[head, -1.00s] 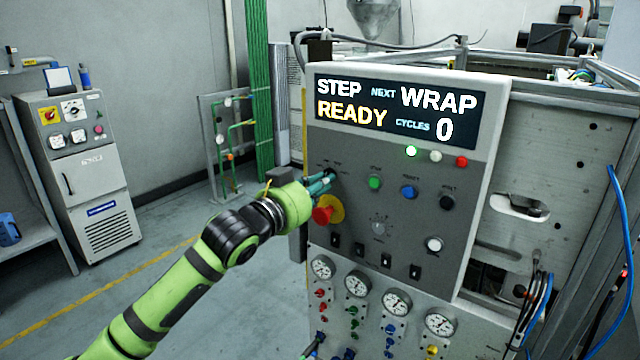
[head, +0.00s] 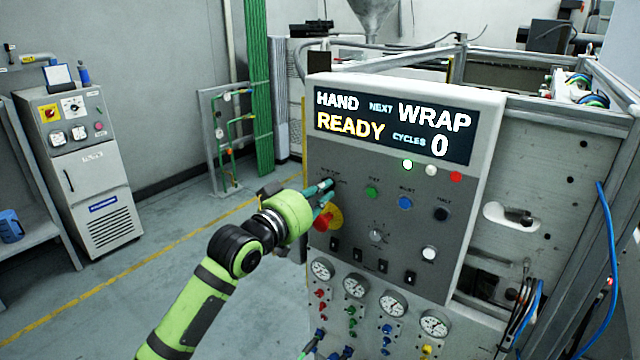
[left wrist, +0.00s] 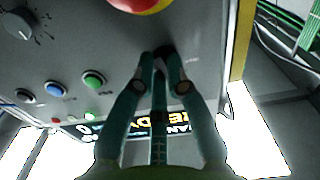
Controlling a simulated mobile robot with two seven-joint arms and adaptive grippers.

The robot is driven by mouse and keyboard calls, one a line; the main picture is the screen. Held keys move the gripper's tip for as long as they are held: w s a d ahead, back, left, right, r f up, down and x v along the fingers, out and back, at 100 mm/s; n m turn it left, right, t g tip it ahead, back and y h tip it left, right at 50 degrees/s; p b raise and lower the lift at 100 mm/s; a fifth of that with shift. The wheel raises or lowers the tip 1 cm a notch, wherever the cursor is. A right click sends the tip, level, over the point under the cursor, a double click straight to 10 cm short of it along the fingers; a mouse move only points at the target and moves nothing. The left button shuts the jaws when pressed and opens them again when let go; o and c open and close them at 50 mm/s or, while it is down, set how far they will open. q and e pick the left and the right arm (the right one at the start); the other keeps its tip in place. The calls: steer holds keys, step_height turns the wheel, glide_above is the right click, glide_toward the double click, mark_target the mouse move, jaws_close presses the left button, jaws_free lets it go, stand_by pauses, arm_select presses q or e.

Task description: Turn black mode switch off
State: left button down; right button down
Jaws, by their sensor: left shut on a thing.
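The grey control panel (head: 345,262) fills the middle of the head view. My left gripper (head: 326,187) reaches its upper left area, above the red emergency button (head: 321,221) on a yellow plate. In the left wrist view its teal fingers (left wrist: 162,56) are shut on the black mode switch (left wrist: 165,48), against the panel face. The fingers hide most of the switch, so its pointer cannot be read. The display (head: 393,126) reads HAND, NEXT WRAP, READY, CYCLES 0. A green lamp (head: 407,164) is lit. My right gripper is not in view.
Right of the gripper are a green button (head: 372,192), a blue button (head: 405,202), a black button (head: 442,214) and a rotary knob (head: 376,236). Several gauges sit below. A grey cabinet (head: 100,190) stands far left, with open floor between.

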arm_select(q)
steer(key=n+p, duration=0.1)
steer(key=n, duration=0.1)
steer(key=n+p, duration=0.3)
steer(key=n, duration=0.1)
steer(key=shift+r+n, duration=0.3)
steer(key=shift+r, duration=0.05)
steer(key=n+p, duration=0.3)
steer(key=n, duration=0.1)
steer(key=shift+f+n, duration=0.1)
steer(key=shift+n, duration=0.2)
steer(key=c, duration=1.2)
jaws_free()
steer(key=shift+c, duration=0.2)
steer(key=v, duration=1.2)
